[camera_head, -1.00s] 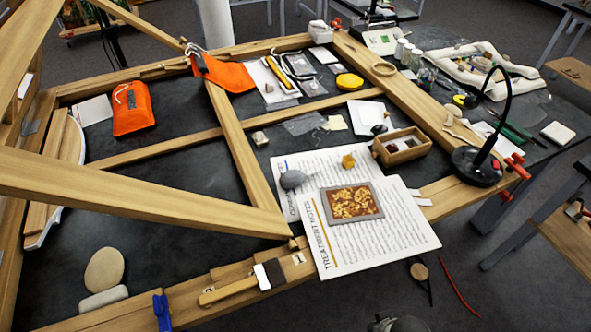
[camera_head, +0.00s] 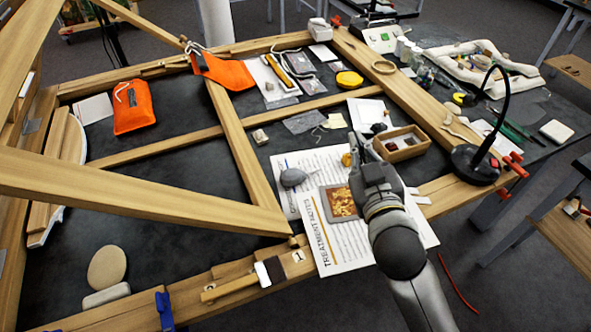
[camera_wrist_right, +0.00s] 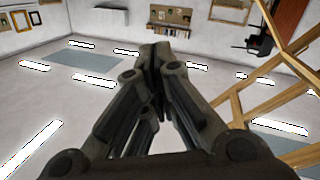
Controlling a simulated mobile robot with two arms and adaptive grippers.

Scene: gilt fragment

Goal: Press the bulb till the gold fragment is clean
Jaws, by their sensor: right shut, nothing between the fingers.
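The gold fragment (camera_head: 341,203) is a brown and gold patterned piece in a grey frame, lying on the printed treatment sheet (camera_head: 347,248). My right arm covers its right part. A grey rounded bulb (camera_head: 293,177) with a narrow tip lies left of the frame, at the sheet's upper left. My right gripper (camera_head: 354,143) is above the sheet's upper right side, apart from the bulb. Its fingers are shut and empty; the right wrist view shows the closed fingertips (camera_wrist_right: 155,58). My left gripper is in neither view.
A small yellow lump (camera_head: 346,159) shows beside my right gripper, partly hidden. A wooden box (camera_head: 411,153) and a black lamp (camera_head: 475,165) stand to the right. Wooden beams (camera_head: 130,190) cross the left side. A wooden-handled brush (camera_head: 235,287) lies at the front edge.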

